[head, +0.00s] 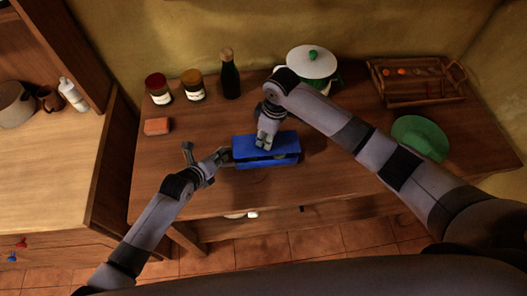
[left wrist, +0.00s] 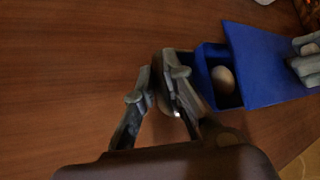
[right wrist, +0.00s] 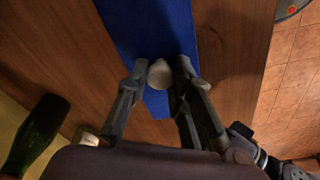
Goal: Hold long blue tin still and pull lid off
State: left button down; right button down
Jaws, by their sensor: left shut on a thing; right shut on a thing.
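The long blue tin (head: 268,165) lies on the wooden table. Its blue lid (head: 245,142) is over it, with a dark gap along the near side. In the left wrist view the lid (left wrist: 262,65) is raised from the tin (left wrist: 205,62), and a pale rounded thing (left wrist: 223,80) shows inside. My right gripper (head: 264,143) is above the lid, shut on its pale knob (right wrist: 160,75). My left gripper (head: 208,158) is at the tin's left end and shut on it; in the left wrist view its fingers (left wrist: 160,80) partly hide the contact.
Two jars (head: 158,88) (head: 193,85), a dark bottle (head: 229,75) and a white lidded pot (head: 313,62) stand along the back. An orange block (head: 157,126) is at left. A green bowl (head: 420,137) and wooden tray (head: 415,92) are at right.

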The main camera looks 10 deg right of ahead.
pick_arm(q)
jog(key=c, duration=1.6)
grip_release()
jog(key=shift+a, duration=0.1)
jog(key=v, duration=1.2)
